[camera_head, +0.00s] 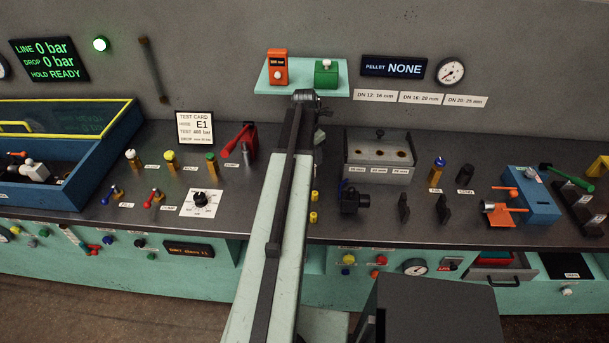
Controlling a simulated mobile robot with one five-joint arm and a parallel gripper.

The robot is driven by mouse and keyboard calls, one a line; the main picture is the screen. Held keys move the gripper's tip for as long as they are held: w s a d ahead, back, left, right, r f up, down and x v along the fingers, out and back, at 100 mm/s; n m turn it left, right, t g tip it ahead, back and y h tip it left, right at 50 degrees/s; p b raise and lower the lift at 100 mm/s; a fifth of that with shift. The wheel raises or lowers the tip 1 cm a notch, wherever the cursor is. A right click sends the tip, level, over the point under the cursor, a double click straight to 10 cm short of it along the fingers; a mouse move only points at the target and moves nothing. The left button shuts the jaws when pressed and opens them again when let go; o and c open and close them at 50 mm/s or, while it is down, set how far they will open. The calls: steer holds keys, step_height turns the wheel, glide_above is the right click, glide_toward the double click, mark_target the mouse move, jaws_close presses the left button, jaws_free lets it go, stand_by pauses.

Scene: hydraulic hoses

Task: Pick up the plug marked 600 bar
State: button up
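An orange block (278,64) stands upright on the left of a small pale green shelf (302,89) on the back wall. It has a dark label that seems to end in "bar"; the number is too small to read surely. A green block (326,75) with a white spot stands to its right on the shelf. My arm reaches from the bottom centre toward the shelf. My gripper (319,140) seems to be the dark part by the arm's far end, below the shelf and apart from both blocks. Its fingers are mostly hidden, so its opening cannot be made out.
A grey block with holes (379,158) stands right of my arm, and a dark fitting (352,199) in front of it. A red lever (237,138) and a test card (194,128) stand left. A blue, yellow-edged bin (100,165) fills the far left.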

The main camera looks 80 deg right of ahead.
steer(key=f+b, duration=0.2)
steer(key=d+f+b, duration=0.1)
steer(key=f+b, duration=0.4)
steer(key=shift+s+d+f+b, duration=0.2)
steer(key=shift+d+f+b, duration=0.1)
steer(key=shift+f+b, duration=0.1)
steer(key=shift+r, duration=0.2)
steer(key=shift+c, duration=0.4)
jaws_close()
